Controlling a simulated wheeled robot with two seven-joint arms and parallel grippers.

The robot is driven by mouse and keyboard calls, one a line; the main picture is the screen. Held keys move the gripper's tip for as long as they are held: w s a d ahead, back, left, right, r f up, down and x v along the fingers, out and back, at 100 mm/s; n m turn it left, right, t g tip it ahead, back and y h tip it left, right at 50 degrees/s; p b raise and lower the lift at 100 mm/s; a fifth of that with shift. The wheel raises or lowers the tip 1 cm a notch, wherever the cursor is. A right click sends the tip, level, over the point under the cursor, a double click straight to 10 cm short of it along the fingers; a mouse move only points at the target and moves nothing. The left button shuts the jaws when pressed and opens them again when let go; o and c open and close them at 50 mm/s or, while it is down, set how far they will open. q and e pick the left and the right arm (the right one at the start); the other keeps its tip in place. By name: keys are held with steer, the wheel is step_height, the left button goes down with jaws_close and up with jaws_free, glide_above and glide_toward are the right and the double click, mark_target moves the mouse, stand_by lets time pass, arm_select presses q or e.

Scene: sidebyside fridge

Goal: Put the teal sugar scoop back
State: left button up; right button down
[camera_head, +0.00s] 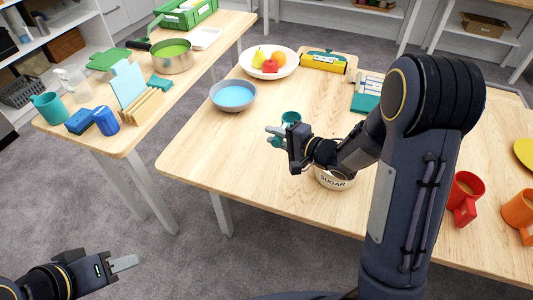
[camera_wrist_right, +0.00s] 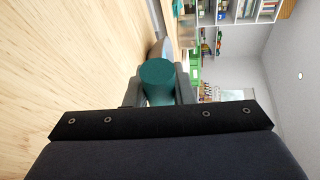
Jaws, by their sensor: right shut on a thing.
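The teal sugar scoop (camera_head: 291,118) is held in my right gripper (camera_head: 277,136), above the table and left of the sugar canister. In the right wrist view the teal scoop (camera_wrist_right: 158,76) sits between the two fingers, with its round end facing the camera. The cream canister marked SUGAR (camera_head: 335,182) stands on the table, partly hidden behind my right wrist and forearm. Its opening cannot be seen clearly. My left gripper (camera_head: 124,263) is low at the bottom left, over the floor, away from everything. It is seen side-on and its opening cannot be told.
A blue bowl (camera_head: 233,95) and a white fruit plate (camera_head: 269,64) stand behind the scoop. A red mug (camera_head: 465,198) and an orange mug (camera_head: 519,212) stand at the right. The side table (camera_head: 115,141) at left is crowded. The main table's front left is clear.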

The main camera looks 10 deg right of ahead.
steer(key=shift+w+a+f, duration=0.1)
steer(key=shift+a+f, duration=0.8)
steer(key=shift+f, duration=0.25)
steer(key=shift+a+f+b, duration=0.2)
steer(key=shift+f+b, duration=0.1)
steer(key=shift+f, duration=0.3)
steer(key=shift+a+f+b, duration=0.2)
steer(key=shift+f+b, duration=0.05)
steer(key=shift+f, duration=0.3)
steer(key=shift+w+d+f, duration=0.1)
steer(key=shift+f, duration=0.4)
steer(key=shift+f, duration=0.2)
steer(key=c, duration=1.2)
jaws_free()
steer(key=shift+r, duration=0.1)
steer(key=shift+c, duration=0.2)
